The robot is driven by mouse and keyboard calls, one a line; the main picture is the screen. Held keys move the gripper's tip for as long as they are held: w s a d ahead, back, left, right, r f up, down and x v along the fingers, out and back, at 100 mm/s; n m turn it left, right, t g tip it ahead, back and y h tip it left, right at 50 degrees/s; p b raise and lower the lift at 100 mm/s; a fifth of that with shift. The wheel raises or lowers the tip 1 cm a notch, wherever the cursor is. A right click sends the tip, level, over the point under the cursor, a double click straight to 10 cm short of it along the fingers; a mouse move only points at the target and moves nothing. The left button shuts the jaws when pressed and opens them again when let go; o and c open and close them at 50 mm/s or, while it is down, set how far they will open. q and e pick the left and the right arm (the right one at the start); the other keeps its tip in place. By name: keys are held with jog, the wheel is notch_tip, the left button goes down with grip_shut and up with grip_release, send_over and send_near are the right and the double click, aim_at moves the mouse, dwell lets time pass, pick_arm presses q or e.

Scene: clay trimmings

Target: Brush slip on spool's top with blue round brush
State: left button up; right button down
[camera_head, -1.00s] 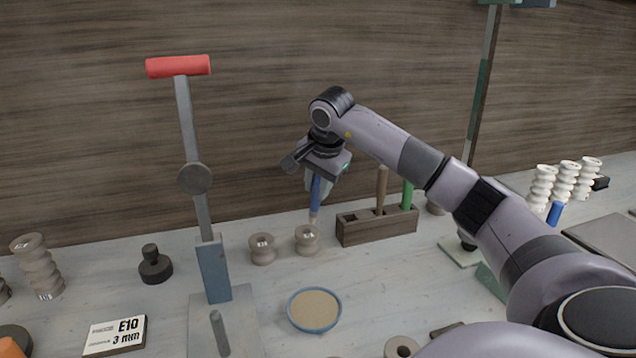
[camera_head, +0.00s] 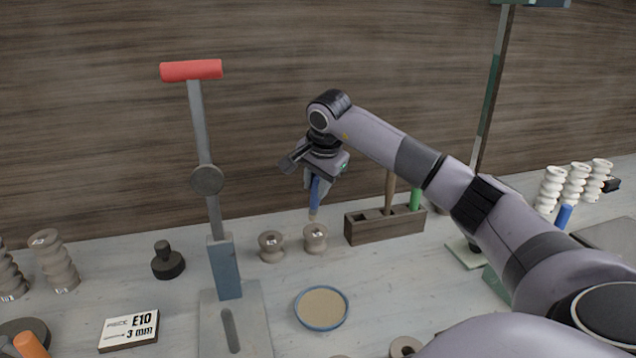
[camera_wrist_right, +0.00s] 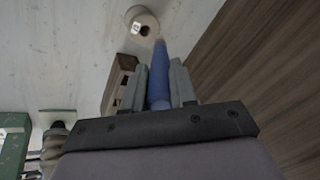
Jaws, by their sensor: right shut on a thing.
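My right gripper (camera_head: 314,186) is shut on the blue round brush (camera_head: 315,196) and holds it upright, tip down. The brush tip is at the top of the right one of two small beige spools (camera_head: 315,239); I cannot tell whether it touches. In the right wrist view the blue brush (camera_wrist_right: 159,80) runs between the fingers (camera_wrist_right: 160,88) toward a spool (camera_wrist_right: 143,24) with a dark hole and a small label. The other spool (camera_head: 271,246) stands just left. A round blue-rimmed dish (camera_head: 322,328) holds tan slip in front of them. My left gripper is not in view.
A wooden brush block (camera_head: 385,228) with a brown and a green handle stands right of the spools. A lever press (camera_head: 224,268) with a red grip stands left. An E10 3 mm sign (camera_head: 129,331) and a dark stamp (camera_head: 167,262) lie further left. White spools (camera_head: 575,184) stand far right.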

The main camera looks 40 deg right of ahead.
jog(key=shift+f, duration=0.45)
dwell(0.5)
jog(key=shift+r, duration=0.15)
jog(key=shift+r+p, duration=0.3)
jog(key=shift+p, duration=0.15)
jog(key=shift+a+p, duration=0.35)
jog(key=shift+a, duration=0.7)
jog(key=shift+f, duration=0.4)
dwell(0.4)
jog(key=shift+r, duration=0.1)
